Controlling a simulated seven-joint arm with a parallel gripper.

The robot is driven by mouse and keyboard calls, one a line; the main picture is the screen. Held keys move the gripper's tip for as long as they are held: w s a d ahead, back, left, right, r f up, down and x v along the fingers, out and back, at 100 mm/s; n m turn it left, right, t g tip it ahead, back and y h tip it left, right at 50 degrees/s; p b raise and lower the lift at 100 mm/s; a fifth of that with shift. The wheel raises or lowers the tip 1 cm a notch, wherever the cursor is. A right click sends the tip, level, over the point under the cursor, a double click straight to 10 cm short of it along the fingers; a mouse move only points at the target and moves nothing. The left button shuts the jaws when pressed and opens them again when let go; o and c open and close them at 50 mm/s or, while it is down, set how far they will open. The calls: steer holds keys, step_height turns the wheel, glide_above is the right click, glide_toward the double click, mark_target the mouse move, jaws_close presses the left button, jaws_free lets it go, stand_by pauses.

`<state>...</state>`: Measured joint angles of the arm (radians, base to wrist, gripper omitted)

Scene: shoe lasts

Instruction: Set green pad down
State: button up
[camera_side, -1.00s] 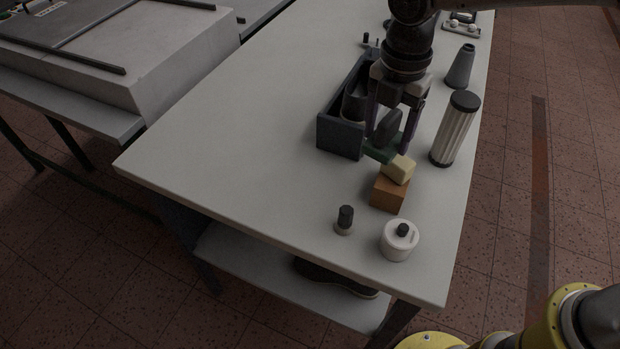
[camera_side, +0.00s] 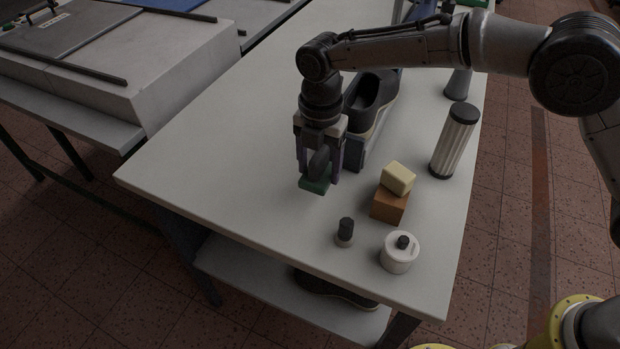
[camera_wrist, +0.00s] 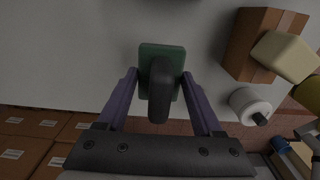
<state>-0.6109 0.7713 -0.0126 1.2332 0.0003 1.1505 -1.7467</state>
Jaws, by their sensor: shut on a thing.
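The green pad (camera_side: 314,186) has a dark upright grip on top and is at the open left-middle part of the table in the side view. My gripper (camera_side: 319,172) is shut on its dark grip, with the pad below the fingertips. In the wrist view the green pad (camera_wrist: 149,56) lies between and beyond the purple-grey fingers, and the dark grip (camera_wrist: 160,92) covers its middle. The pad is at or just above the table top; I cannot tell whether it touches.
A dark shoe (camera_side: 370,98) stands in a grey tray just right of my gripper. A cream block (camera_side: 398,178) sits tilted on a brown block (camera_side: 388,206). A black-capped bottle (camera_side: 345,232), white pot (camera_side: 399,254) and ribbed cylinder (camera_side: 453,145) stand nearby. The table's left is clear.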

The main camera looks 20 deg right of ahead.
mark_target(310, 181)
steer(key=shift+w+a+f, duration=0.3)
steer(key=shift+w+f, duration=0.1)
steer(key=shift+f, duration=0.15)
steer(key=shift+w+a+f, duration=0.25)
steer(key=shift+w+f, duration=0.15)
steer(key=shift+f, duration=1.75)
steer(key=o, duration=1.4)
steer(key=shift+f, duration=0.15)
step_height(310, 181, up, 12)
steer(key=shift+r, duration=0.2)
